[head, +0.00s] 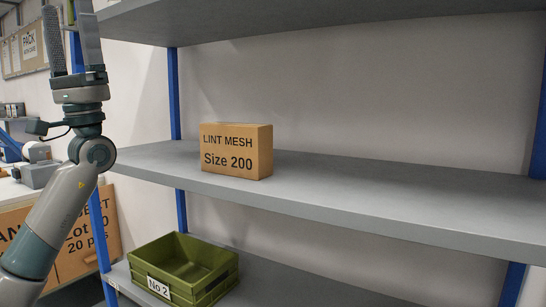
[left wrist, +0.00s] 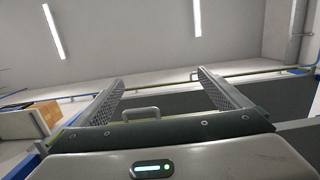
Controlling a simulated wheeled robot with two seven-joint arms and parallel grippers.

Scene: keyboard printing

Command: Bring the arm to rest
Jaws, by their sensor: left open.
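My left arm comes in at the left of the head view, with its gripper (head: 68,30) raised and its fingers pointing up. The two fingers are apart and nothing is between them. In the left wrist view the gripper (left wrist: 160,92) also shows open and empty, with the ceiling and the edge of a grey board beyond it. The gripper is left of the shelf and touches nothing that I can see. My right gripper is not in view.
A cardboard box (head: 236,151) labelled "LINT MESH Size 200" stands on the middle grey shelf (head: 390,198). A green crate (head: 222,284) marked "No 2" is on the lower shelf. A blue post (head: 174,95) stands right of my arm. The middle shelf's right side is clear.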

